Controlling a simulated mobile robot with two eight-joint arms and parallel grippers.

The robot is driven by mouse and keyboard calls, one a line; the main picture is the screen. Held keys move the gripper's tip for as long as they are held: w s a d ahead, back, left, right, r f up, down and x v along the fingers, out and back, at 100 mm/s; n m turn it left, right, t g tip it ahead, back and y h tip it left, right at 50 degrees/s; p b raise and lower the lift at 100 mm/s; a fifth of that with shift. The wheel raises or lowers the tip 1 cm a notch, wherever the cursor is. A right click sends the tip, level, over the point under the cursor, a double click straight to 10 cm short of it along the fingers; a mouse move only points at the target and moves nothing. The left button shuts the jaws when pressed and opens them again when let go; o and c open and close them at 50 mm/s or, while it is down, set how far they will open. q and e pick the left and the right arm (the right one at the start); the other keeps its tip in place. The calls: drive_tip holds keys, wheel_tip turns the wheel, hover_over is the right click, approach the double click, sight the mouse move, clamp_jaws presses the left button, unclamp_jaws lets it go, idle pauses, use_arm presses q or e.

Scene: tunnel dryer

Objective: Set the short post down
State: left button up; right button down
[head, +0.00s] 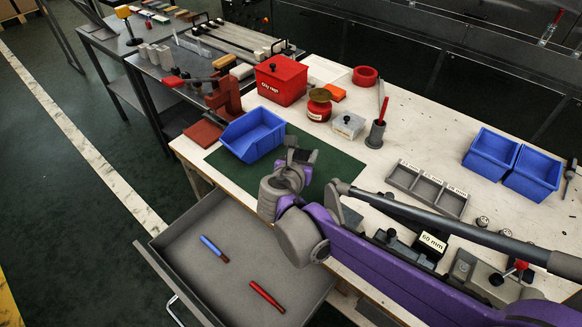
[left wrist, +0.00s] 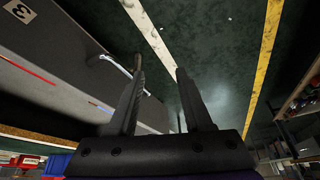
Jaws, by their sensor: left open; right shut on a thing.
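My right gripper (head: 302,158) is over the green mat (head: 338,173) on the bench, just right of the near blue bin (head: 252,134). It is shut on a small grey piece, taken to be the short post. The fingers and wrist hide most of it, and I cannot tell whether it touches the mat. My left gripper (left wrist: 163,98) shows in the left wrist view, open and empty, with floor and the drawer beyond its fingers. It is not seen in the head view.
An open grey drawer (head: 199,257) holds a blue marker (head: 213,248) and a red marker (head: 267,296). A grey compartment tray (head: 428,187) lies right of the mat.

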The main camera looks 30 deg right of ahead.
use_arm(q)
wheel_tip(320, 180, down, 3)
drive_tip(key=shift+w+f+b, duration=0.15)
drive_tip(key=shift+f+b, duration=0.05)
drive_tip(key=shift+b, duration=0.9)
use_arm(e)
wheel_tip(320, 180, down, 8)
drive_tip(key=shift+r, duration=0.1)
drive_tip(key=shift+c, duration=1.6)
unclamp_jaws()
use_arm(q)
drive_tip(key=shift+f, duration=0.1)
use_arm(e)
drive_tip(key=shift+a+r, duration=0.1)
use_arm(q)
wheel_tip(320, 180, up, 4)
drive_tip(key=p, duration=0.2)
drive_tip(key=shift+f+p, duration=0.2)
drive_tip(key=shift+p, duration=0.15)
use_arm(e)
drive_tip(key=v, duration=1.2)
